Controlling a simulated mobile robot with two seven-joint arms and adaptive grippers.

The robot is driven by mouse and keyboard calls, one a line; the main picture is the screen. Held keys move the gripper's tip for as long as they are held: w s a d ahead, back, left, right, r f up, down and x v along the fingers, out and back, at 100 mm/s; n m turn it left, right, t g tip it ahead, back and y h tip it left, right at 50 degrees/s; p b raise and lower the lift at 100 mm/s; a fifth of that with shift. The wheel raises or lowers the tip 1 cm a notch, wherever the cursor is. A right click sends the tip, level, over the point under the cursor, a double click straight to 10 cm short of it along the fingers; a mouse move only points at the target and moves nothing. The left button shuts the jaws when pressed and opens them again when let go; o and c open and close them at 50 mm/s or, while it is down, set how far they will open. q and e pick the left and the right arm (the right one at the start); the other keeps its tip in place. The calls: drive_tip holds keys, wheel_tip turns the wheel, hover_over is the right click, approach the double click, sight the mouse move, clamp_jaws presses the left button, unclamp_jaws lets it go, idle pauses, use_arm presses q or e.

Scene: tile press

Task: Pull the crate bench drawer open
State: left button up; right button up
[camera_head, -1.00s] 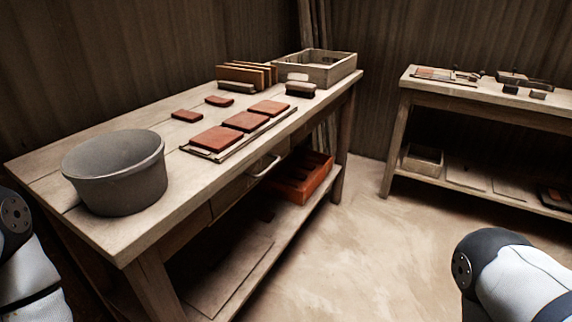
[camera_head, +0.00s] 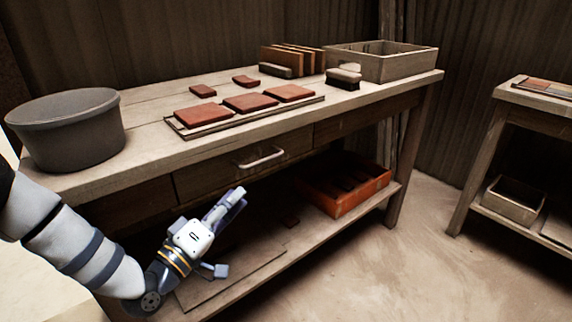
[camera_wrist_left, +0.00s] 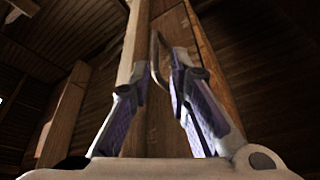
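The crate bench (camera_head: 150,150) is a worn wooden table with a drawer (camera_head: 205,177) under its top. The drawer looks flush with the bench front, so shut. Its pale bar handle (camera_head: 261,158) is at the front's middle and also shows in the left wrist view (camera_wrist_left: 155,55), beyond and roughly between the fingers. My left gripper (camera_head: 232,232) is in front of the bench, below the handle and apart from it in the head view. Its fingers are spread and empty, also in the left wrist view (camera_wrist_left: 157,78). My right gripper is out of view.
On the bench top are a grey bucket (camera_head: 66,135), several red tiles (camera_head: 250,102), a brush (camera_head: 343,78) and a wooden crate (camera_head: 395,66). An orange crate (camera_head: 345,195) sits on the lower shelf. A second bench (camera_head: 490,165) stands right; floor between is clear.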

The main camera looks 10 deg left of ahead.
sight(266, 160)
use_arm(q)
drive_tip(key=x, duration=0.8)
drive_tip(key=r+b+x, duration=0.1)
drive_tip(key=x, duration=0.3)
drive_tip(key=shift+w+a+r, duration=0.1)
drive_tip(key=shift+w+a, duration=0.1)
drive_tip(key=shift+w, duration=0.05)
clamp_jaws()
